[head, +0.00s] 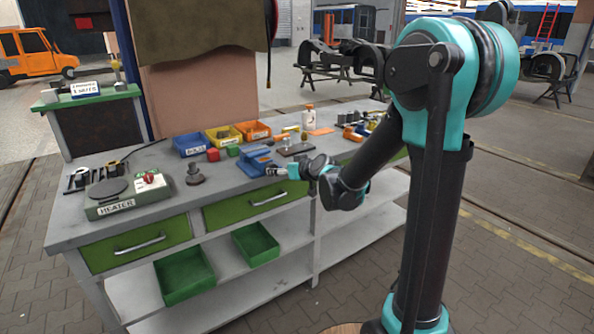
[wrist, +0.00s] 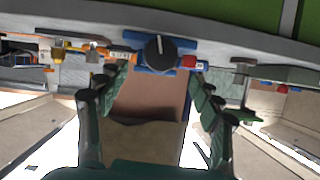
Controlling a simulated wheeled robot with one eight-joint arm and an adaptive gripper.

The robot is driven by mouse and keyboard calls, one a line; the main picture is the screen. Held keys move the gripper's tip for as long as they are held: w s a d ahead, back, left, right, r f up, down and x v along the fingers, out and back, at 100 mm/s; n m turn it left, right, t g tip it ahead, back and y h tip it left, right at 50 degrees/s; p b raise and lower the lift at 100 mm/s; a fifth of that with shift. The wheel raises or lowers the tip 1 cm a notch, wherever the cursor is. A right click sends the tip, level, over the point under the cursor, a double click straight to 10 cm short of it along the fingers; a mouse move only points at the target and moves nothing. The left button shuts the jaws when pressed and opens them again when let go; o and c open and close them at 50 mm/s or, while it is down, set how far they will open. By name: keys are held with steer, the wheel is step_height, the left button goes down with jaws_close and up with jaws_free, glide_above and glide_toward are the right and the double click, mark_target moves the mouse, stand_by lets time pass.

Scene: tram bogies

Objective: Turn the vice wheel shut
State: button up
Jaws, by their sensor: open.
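The blue vice (head: 257,161) stands on the grey workbench near its front edge. In the wrist view the vice's dark round wheel (wrist: 160,53) faces me, with a pale line on it and blue vice body around it. My gripper (head: 277,171) is at the front of the vice in the head view, and it covers the wheel there. In the wrist view my gripper (wrist: 156,82) is open, one finger on each side of the wheel and nothing between them. I cannot tell whether the fingers touch the wheel.
A heater box (head: 127,193) and a dark round-based part (head: 195,174) stand left of the vice. Blue (head: 191,145), yellow (head: 224,136) and orange (head: 254,131) bins stand behind it. Green drawers (head: 254,203) are below the bench top. Paved floor in front is clear.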

steer(key=v, duration=0.9)
steer(key=shift+s+r, duration=0.1)
steer(key=s+d+f+m+g+h, duration=0.3)
steer(key=s+d+f, duration=0.6)
steer(key=s, duration=0.3)
steer(key=s+d+f+m+g+h, duration=0.3)
steer(key=s+d+f+h, duration=0.2)
steer(key=s+d+f, duration=0.4)
steer(key=s+d, duration=0.1)
steer(key=s, duration=0.2)
steer(key=shift+g, duration=0.4)
steer(key=shift+d+f, duration=0.1)
